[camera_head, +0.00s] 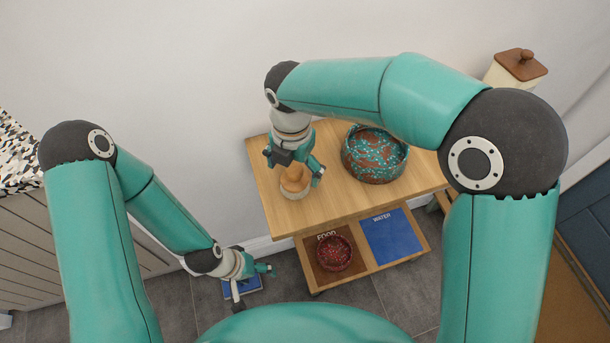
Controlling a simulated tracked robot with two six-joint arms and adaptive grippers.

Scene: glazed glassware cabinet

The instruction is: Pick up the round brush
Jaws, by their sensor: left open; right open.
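The round brush (295,184), with a tan wooden top and paler lower part, stands on the upper wooden top of the small table, near its left edge. My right gripper (294,166) is above it, pointing down, with its open fingers on either side of the brush's top. I cannot tell whether the fingers touch it. My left gripper (254,284) is open and empty, low down over the floor to the left of the table.
A turquoise-and-brown speckled bowl (375,154) stands on the wooden tabletop (330,205), right of the brush. Below are a red bowl (334,253) on a brown FOOD mat and an empty blue WATER mat (394,236). A cream canister (505,76) with a wooden lid stands behind.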

